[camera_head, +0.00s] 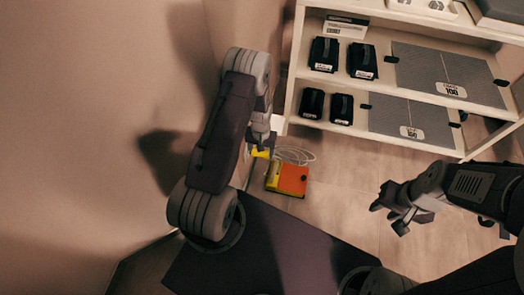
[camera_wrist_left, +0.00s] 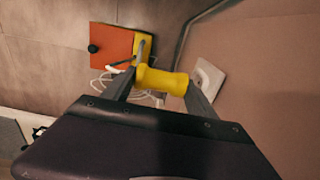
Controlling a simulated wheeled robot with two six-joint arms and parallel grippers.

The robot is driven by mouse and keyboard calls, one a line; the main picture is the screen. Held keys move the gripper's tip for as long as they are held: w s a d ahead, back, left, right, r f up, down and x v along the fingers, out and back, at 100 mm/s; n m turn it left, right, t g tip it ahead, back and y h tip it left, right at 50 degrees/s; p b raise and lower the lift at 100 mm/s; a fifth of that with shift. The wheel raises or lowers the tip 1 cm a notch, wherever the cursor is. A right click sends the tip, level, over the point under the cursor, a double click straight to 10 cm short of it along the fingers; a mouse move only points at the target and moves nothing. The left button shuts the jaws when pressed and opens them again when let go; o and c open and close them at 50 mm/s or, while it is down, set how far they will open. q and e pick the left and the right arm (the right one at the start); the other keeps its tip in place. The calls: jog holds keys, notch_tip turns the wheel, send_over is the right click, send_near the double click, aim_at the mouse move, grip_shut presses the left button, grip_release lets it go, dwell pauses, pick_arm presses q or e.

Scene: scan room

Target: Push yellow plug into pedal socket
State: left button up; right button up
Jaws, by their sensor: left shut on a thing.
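My left gripper (camera_head: 262,146) is shut on the yellow plug (camera_head: 261,154), above the floor near the wall. In the left wrist view, the plug (camera_wrist_left: 162,80) lies crosswise between the two fingers (camera_wrist_left: 160,86). The orange pedal (camera_head: 293,180) with a yellow side lies on the floor just beyond; it also shows in the left wrist view (camera_wrist_left: 112,43). A white plate (camera_wrist_left: 208,78) is low on the wall, right of the plug and apart from it; its openings are not clear. My right gripper (camera_head: 388,218) is open and empty, over the floor at right.
A white cable (camera_head: 295,155) lies coiled on the floor by the pedal. A white shelf unit (camera_head: 375,133) holds black packs and grey panels behind it. A wall (camera_head: 90,110) stands close on the left. The floor (camera_head: 345,190) right of the pedal is clear.

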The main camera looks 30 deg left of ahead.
pick_arm(q)
jog(key=shift+w+a+r, duration=0.15)
jog(key=shift+w+a, duration=0.05)
jog(key=shift+a, duration=0.2)
jog(key=shift+w+a+r, duration=0.15)
jog(key=shift+w+a, duration=0.05)
jog(key=shift+a, duration=0.2)
jog(key=shift+s+a, duration=0.15)
jog(key=shift+a, duration=0.35)
jog(key=o, duration=1.6)
jog(key=r+p, duration=0.2)
jog(key=p, duration=0.1)
jog(key=d+r+p, duration=0.1)
jog(key=shift+w+r+p, duration=0.3)
jog(key=shift+p, duration=0.1)
jog(key=r+p, duration=0.2)
jog(key=r, duration=0.1)
jog(key=s+r+p, duration=0.1)
jog(key=shift+s+d+r, duration=0.1)
jog(key=shift+d+r, duration=0.25)
jog(key=shift+d, duration=0.05)
jog(key=shift+d+f, duration=0.15)
jog(key=shift+f, duration=0.15)
jog(key=shift+d, duration=0.1)
